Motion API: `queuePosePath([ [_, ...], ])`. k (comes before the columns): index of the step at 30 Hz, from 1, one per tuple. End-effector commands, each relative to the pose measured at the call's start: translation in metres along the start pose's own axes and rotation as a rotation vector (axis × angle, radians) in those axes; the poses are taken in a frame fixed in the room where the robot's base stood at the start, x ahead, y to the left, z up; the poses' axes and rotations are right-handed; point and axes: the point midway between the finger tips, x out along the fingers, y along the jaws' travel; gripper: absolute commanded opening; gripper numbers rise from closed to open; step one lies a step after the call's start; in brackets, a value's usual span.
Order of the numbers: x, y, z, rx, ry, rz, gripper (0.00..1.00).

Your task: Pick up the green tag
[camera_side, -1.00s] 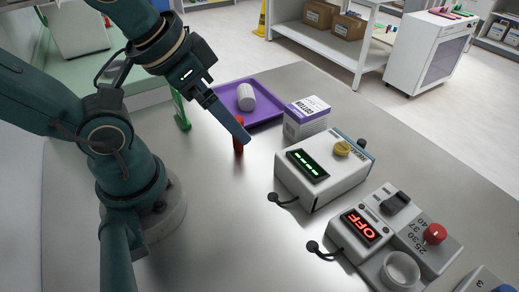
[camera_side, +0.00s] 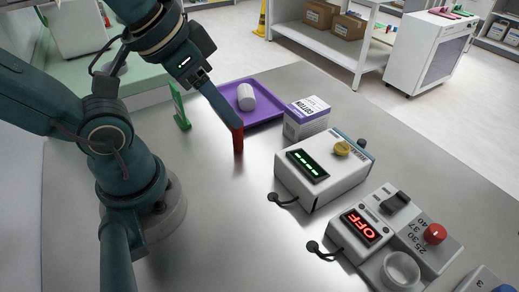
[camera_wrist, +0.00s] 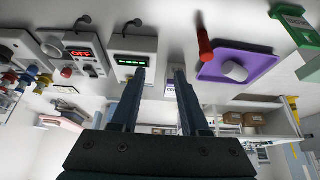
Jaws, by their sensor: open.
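A green upright piece (camera_side: 180,107) stands on the metal table left of the purple tray in the side view. It looks like the green tag. In the wrist view a green piece with a pale mark (camera_wrist: 296,24) shows at the upper right, well off the line of the fingers. My gripper (camera_side: 237,122) is open and empty, right of the green piece and apart from it. Its fingertips also show in the wrist view (camera_wrist: 159,71). In the side view they overlap the top of a red stick (camera_side: 238,141); in the wrist view the stick is clear of them.
A purple tray (camera_side: 272,116) holds a white roll (camera_side: 246,96). A cotton box (camera_side: 306,118), a device with a green display (camera_side: 325,174) and an OFF-display device (camera_side: 375,222) stand to the right.

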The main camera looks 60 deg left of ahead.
Motion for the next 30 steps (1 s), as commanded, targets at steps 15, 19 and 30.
queuePosePath([
  [15,0.003,-0.066,0.043,0.367,-0.477,-0.269,0.45],
  [19,0.001,-0.107,0.063,0.596,-0.739,-0.404,0.45],
  [30,-0.034,-0.198,0.019,1.367,-1.459,-0.816,0.45],
])
